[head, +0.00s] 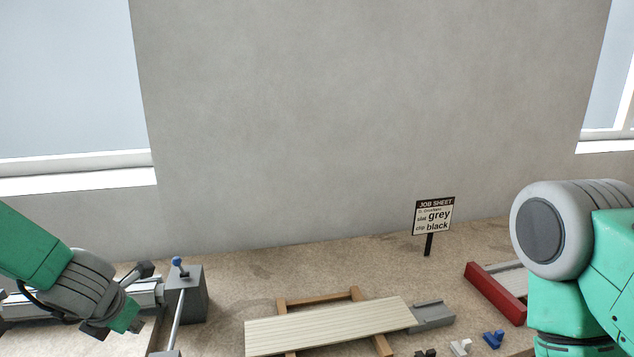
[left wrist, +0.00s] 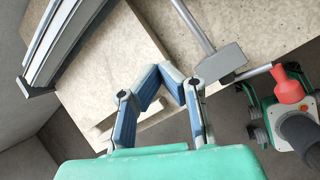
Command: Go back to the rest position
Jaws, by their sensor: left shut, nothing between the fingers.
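My left gripper (head: 118,322) shows at the lower left of the head view, above the bench beside a grey block with a lever. In the left wrist view my left gripper (left wrist: 160,76) has its blue-padded fingers brought together at the tips, with nothing held. My right arm shows at the right edge of the head view; its gripper is out of view. A pale ribbed slat (head: 330,326) lies across a wooden frame (head: 318,297). A job sheet sign (head: 433,216) reads "slat grey" and "clip black".
The grey block (head: 186,294) has a blue-knobbed lever (head: 177,262). A grey piece (head: 432,315) adjoins the slat's right end. White (head: 461,347), blue (head: 493,339) and dark (head: 426,353) clips lie at the front. A red-sided tray (head: 495,293) is near my right arm. The bench's back is mostly clear.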

